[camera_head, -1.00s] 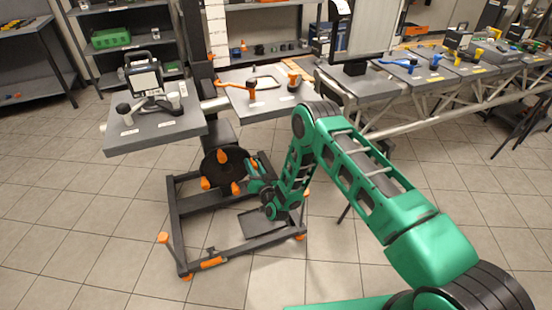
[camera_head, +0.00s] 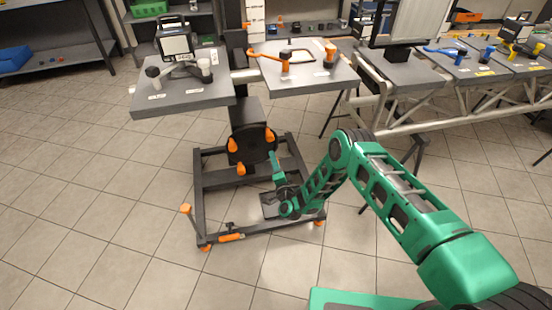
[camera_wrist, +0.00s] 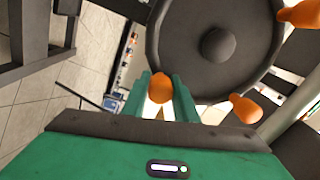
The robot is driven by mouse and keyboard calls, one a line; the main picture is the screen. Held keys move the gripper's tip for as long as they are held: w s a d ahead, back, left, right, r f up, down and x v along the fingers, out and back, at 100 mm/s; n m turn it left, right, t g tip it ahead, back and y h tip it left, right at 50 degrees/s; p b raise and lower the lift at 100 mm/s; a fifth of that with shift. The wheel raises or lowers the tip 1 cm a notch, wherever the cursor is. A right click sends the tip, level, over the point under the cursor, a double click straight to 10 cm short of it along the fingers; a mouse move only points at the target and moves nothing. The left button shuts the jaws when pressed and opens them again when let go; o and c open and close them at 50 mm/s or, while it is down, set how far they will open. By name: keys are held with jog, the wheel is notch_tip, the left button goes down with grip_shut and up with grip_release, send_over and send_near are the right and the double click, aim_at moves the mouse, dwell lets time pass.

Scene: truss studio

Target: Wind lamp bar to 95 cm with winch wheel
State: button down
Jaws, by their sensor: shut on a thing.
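The winch wheel (camera_head: 252,150) is a black disc with several orange knobs, low on the dark mast of a wheeled stand. In the wrist view the wheel (camera_wrist: 190,60) fills the upper middle, with its round hub facing me. My gripper (camera_head: 276,160) is at the wheel's right side. In the wrist view my gripper's green fingers (camera_wrist: 160,100) are shut on one orange knob (camera_wrist: 160,86) at the rim. I cannot make out the lamp bar for certain. A white marked strip (camera_head: 257,25) runs up the mast, its figures too small to read.
The stand's dark base frame (camera_head: 199,190) surrounds the wheel's foot, with orange-tipped parts at its front corners. Two grey trays (camera_head: 180,98) (camera_head: 300,78) with handles and tools overhang the wheel. A truss bench (camera_head: 455,115) stands right. The floor at front left is clear.

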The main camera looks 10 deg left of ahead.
jog(key=shift+s+a+f+m, duration=0.15)
jog(key=shift+s+f+m, duration=0.1)
jog(key=shift+f+m, duration=0.15)
jog(key=shift+s+a+f+m, duration=0.1)
jog(key=shift+s+f+m, duration=0.15)
jog(key=shift+f, duration=0.25)
jog(key=c, duration=1.4)
grip_release()
jog(key=shift+w+r, duration=0.15)
jog(key=v, duration=1)
jog(key=shift+s, duration=0.35)
jog(key=shift+d, duration=0.1)
